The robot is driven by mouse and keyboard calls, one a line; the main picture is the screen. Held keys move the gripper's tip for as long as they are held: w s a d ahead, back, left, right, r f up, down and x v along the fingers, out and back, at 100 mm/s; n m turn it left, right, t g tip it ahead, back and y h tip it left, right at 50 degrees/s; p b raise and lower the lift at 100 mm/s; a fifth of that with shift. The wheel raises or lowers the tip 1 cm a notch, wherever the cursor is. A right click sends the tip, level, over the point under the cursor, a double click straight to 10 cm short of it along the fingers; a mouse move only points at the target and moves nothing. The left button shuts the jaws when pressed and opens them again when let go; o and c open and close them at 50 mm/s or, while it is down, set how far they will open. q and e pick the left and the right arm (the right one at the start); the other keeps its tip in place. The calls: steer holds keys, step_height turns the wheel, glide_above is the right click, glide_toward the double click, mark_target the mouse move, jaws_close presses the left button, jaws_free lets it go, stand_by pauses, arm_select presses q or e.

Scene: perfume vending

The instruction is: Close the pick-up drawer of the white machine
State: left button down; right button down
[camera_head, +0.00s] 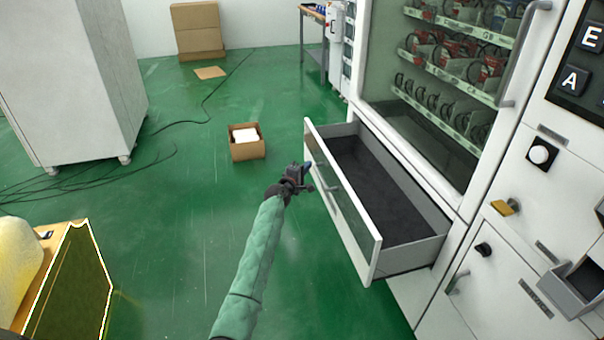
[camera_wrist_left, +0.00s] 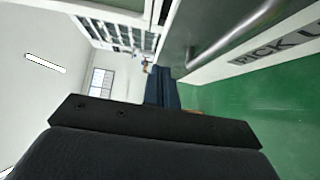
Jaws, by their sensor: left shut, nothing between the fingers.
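The pick-up drawer (camera_head: 405,248) of the white machine (camera_head: 475,195) stands open, pulled out to the left, and looks empty with a dark floor. Its front panel carries a bar handle, which shows close up in the left wrist view (camera_wrist_left: 232,35) beside the lettering "PICK U". My left gripper (camera_head: 306,166) is shut and empty, at the outer side of the drawer front near its far end. Whether the fingertips touch the panel cannot be told. My right gripper is in neither view.
A small open cardboard box (camera_head: 247,151) stands on the green floor beyond my left gripper. A grey-white cabinet (camera_head: 75,85) stands at the left, with dark cables on the floor by it. The floor left of the drawer is clear.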

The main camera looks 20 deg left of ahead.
mark_target(327, 155)
arm_select(q)
steer(key=w+d, duration=0.1)
steer(key=w, duration=0.2)
steer(key=w+d, duration=0.1)
steer(key=w, duration=0.1)
steer(key=shift+w+d, duration=0.1)
steer(key=shift+d, duration=0.25)
steer(key=shift+w+d, duration=0.4)
steer(key=shift+d, duration=0.2)
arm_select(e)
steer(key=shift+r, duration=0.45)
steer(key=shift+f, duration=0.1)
arm_select(q)
steer(key=shift+d, duration=0.15)
